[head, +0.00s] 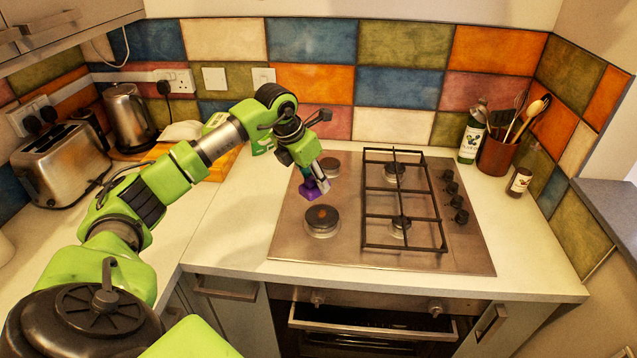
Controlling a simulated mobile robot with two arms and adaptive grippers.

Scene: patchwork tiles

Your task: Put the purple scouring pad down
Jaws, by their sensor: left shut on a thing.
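The purple scouring pad (311,189) is at the left side of the steel hob (335,261), between the back-left and front-left burners. My left gripper (318,183) is shut on the pad from above, and the fingers partly cover it. The pad is at or just above the hob surface; I cannot tell whether it touches. My right gripper is not in view.
Burners (322,221) flank the pad, and a black pan grate (405,249) covers the hob's middle. A toaster (62,165) and kettle (131,118) stand at the left. A utensil pot (497,155) and bottle (470,140) stand back right. The front counter strip is clear.

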